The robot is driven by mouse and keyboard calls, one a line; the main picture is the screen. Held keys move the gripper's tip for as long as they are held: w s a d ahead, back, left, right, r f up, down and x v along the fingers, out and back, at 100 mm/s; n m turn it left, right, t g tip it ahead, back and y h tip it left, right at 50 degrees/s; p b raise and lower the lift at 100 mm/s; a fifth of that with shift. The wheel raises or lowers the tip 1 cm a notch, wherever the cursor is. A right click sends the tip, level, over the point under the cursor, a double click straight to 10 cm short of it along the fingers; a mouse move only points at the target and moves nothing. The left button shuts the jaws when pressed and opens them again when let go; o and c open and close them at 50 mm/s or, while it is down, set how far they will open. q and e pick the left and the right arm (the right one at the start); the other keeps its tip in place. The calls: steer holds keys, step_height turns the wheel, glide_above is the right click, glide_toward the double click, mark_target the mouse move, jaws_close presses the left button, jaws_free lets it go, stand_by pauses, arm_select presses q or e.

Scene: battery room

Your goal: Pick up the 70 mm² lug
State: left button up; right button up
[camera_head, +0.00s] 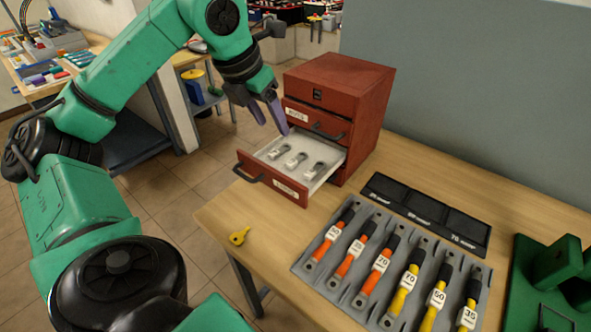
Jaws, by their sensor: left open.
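The lower drawer (252,168) of a red cabinet (350,85) is pulled open. Three small metal lugs (279,152), (296,160), (314,170) lie in a row on its pale floor, each with a white tag. The tags are too small to read, so I cannot tell which lug is the 70 mm² one. My left gripper (270,120) is open and empty, above the back left of the drawer, fingers pointing down. It appears apart from the lugs. My right gripper is not in view.
A black three-part tray (425,213) lies right of the cabinet. In front, a grey rack (337,283) holds several orange and yellow tagged cables. A green tool (550,270) stands at the right.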

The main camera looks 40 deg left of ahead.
mark_target(292, 161)
arm_select(q)
steer(key=p+x, duration=0.1)
steer(key=x, duration=0.3)
steer(key=p+x, duration=0.1)
steer(key=x, duration=0.4)
steer(key=p+x, duration=0.1)
steer(key=x, duration=0.3)
steer(key=shift+w+d+f, duration=0.1)
steer(key=shift+d+f, duration=0.1)
steer(key=shift+d, duration=0.05)
steer(key=shift+w+f, duration=0.1)
steer(key=shift+f, duration=0.15)
jaws_close()
